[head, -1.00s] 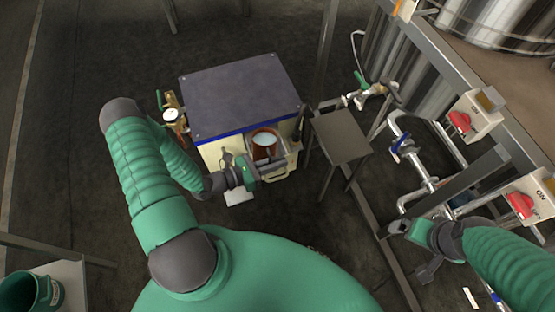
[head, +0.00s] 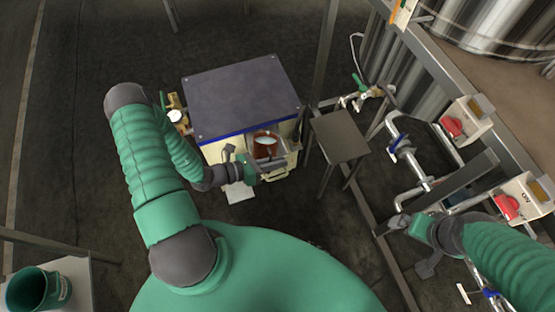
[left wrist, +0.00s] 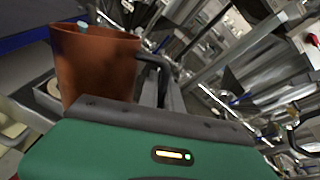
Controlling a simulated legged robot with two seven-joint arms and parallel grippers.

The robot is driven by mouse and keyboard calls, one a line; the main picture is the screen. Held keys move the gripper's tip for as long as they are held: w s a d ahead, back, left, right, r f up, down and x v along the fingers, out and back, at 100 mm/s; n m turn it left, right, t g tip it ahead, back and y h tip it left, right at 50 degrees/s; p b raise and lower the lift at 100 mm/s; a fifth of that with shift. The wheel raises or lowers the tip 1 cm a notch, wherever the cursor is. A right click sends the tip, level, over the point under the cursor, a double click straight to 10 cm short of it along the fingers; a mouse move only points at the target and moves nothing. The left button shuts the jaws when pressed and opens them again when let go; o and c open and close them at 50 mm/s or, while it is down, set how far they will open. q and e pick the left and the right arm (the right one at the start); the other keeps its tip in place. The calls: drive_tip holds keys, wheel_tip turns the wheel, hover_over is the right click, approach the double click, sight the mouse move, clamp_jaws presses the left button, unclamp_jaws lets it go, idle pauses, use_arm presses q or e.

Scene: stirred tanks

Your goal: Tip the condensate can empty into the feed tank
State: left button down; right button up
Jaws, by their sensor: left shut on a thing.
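The copper-brown condensate can (head: 264,150) is held by my left gripper (head: 277,165) at the front of a cream box. The can's open top shows a pale surface inside. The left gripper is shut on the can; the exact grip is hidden. The cream box with a dark lid (head: 240,95) may be the feed tank, but no label is readable. My right gripper (head: 398,222) is near the pipework, its jaws unclear.
A small grey stand (head: 340,135) is right of the box. Pipes and valves, a frame with red switches (head: 508,207) and a steel tank (head: 500,30) fill the right side. A green bucket (head: 38,288) sits on a table at lower left. Brass fittings (head: 176,115) jut from the box's left.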

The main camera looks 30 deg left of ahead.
use_arm(q)
drive_tip(key=w+a+r+n+g+h+p, duration=0.2)
drive_tip(key=w+a+r+n+g, duration=0.1)
drive_tip(key=w+n+g, duration=0.5)
drive_tip(key=r+n+g, duration=0.1)
drive_tip(key=g, duration=0.1)
drive_tip(key=shift+w+r+g, duration=0.15)
drive_tip(key=shift+w+g, duration=0.15)
drive_tip(key=shift+w, duration=0.05)
idle(2.3)
drive_tip(key=shift+r, duration=0.15)
idle(2.3)
